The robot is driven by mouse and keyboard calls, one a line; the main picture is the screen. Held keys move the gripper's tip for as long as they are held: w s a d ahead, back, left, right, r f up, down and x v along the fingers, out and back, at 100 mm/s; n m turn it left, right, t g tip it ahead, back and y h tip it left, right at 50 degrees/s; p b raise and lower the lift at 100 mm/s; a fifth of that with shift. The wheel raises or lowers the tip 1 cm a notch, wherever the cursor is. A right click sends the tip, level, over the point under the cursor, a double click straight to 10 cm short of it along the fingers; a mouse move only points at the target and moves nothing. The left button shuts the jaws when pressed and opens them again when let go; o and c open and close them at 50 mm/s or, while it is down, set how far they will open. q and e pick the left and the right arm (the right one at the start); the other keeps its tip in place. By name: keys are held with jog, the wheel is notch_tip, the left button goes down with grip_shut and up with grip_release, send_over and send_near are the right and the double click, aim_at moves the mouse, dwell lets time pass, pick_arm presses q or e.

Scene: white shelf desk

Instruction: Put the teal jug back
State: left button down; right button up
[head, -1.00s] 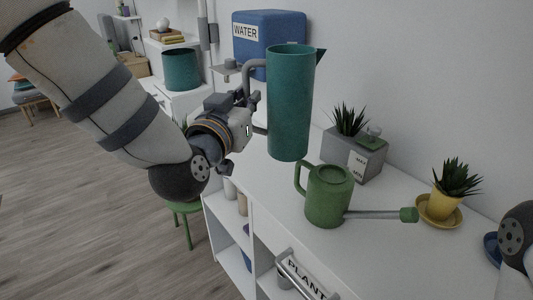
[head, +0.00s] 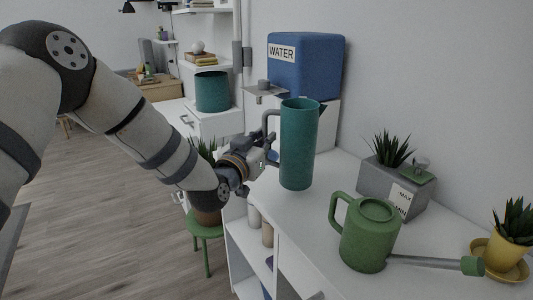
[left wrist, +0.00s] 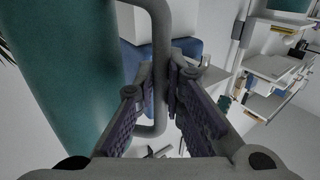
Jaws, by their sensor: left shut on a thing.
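The teal jug (head: 299,146) is upright over the white desk top, just in front of the blue water tank (head: 318,65). Its grey handle faces left and its spout points right. I cannot tell whether its base touches the desk. My left gripper (head: 268,161) is shut on the handle from the left. In the left wrist view the handle (left wrist: 160,35) runs between the fingers of the left gripper (left wrist: 165,90), and the jug body (left wrist: 70,65) fills the left side. My right gripper is out of view.
A green watering can (head: 370,236) stands on the desk at right, its spout pointing right. A grey planter (head: 376,177) and a yellow plant pot (head: 505,249) are along the wall. The tank's tap (head: 263,87) is left of the jug. Desk between jug and can is clear.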

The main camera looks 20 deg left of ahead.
pick_arm(q)
notch_tip(320, 180, down, 3)
jog(key=shift+r, duration=0.15)
jog(key=c, duration=2.1)
grip_release()
jog(key=shift+f, duration=0.3)
jog(key=o, duration=0.4)
jog(key=shift+s, duration=0.1)
